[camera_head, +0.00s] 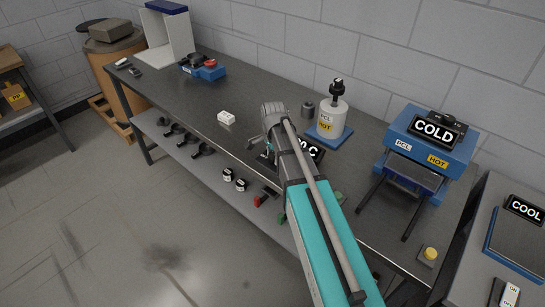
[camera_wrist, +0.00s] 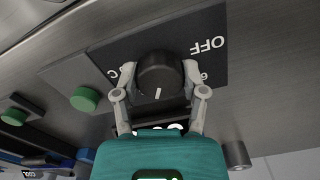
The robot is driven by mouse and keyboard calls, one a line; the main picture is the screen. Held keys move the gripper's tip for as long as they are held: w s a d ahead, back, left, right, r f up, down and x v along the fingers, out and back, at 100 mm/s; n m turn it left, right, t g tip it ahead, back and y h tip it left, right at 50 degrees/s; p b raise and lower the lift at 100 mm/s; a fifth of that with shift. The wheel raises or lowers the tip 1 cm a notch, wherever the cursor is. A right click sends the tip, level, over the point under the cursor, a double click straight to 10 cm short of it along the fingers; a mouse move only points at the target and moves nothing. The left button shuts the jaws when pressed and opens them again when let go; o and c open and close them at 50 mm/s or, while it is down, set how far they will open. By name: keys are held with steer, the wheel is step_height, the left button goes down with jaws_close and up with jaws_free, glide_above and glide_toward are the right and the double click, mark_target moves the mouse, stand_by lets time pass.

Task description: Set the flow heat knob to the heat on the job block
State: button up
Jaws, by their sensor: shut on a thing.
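A round black knob (camera_wrist: 160,74) with a white pointer line stands on a dark dial plate (camera_wrist: 212,40) in the wrist view. The plate reads "OFF", upside down in this view; other marks are partly covered by my fingers. The pointer line faces the bottom of the picture, towards my palm. My gripper (camera_wrist: 157,68) is shut on the knob, one finger on each side. In the head view my arm hides the knob, and a black display (camera_head: 312,149) ending in "0 C" shows partly behind it. A small white block (camera_head: 226,118) lies on the bench, its markings unreadable.
A blue machine (camera_head: 447,150) with a COLD sign stands to the right. Green buttons (camera_wrist: 85,98) lie left of the dial in the wrist view. The bench's left middle is mostly clear.

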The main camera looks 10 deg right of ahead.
steer(key=shift+s, duration=0.2)
steer(key=o, duration=1.1)
steer(key=shift+w, duration=0.1)
steer(key=shift+o, duration=0.2)
